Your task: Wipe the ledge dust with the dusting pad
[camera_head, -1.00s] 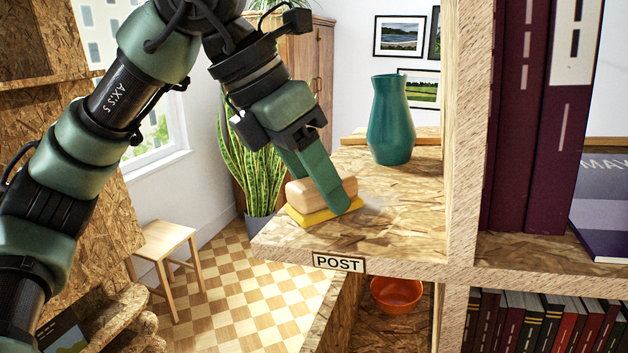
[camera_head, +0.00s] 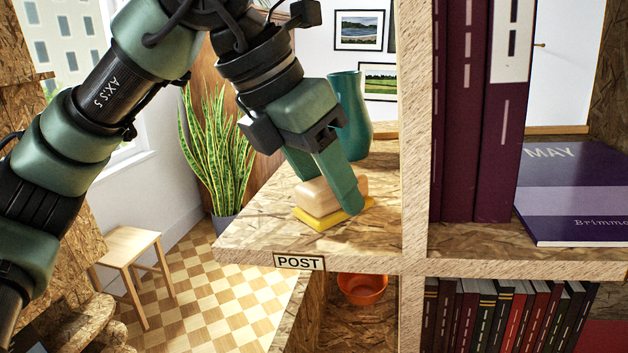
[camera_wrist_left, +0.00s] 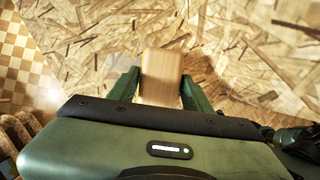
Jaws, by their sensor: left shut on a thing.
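The dusting pad has a pale wooden block handle (camera_head: 328,196) and a yellow base (camera_head: 330,222) that appears to lie on the OSB ledge (camera_head: 262,232). My left gripper (camera_head: 332,192) is shut on the wooden block, one finger on each side. In the left wrist view the block (camera_wrist_left: 160,78) sits between the green fingers of the left gripper (camera_wrist_left: 158,88), and the yellow base is mostly hidden. I cannot clearly make out dust on the ledge; the pad and fingers cover part of it. My right gripper is not in view.
A teal vase (camera_head: 352,120) stands on the ledge behind the gripper, close to it in the picture. A wooden upright (camera_head: 414,150) bounds the ledge at right, with dark red binders (camera_head: 480,120) beyond. A POST label (camera_head: 299,262) marks the front edge. An orange bowl (camera_head: 362,288) sits below.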

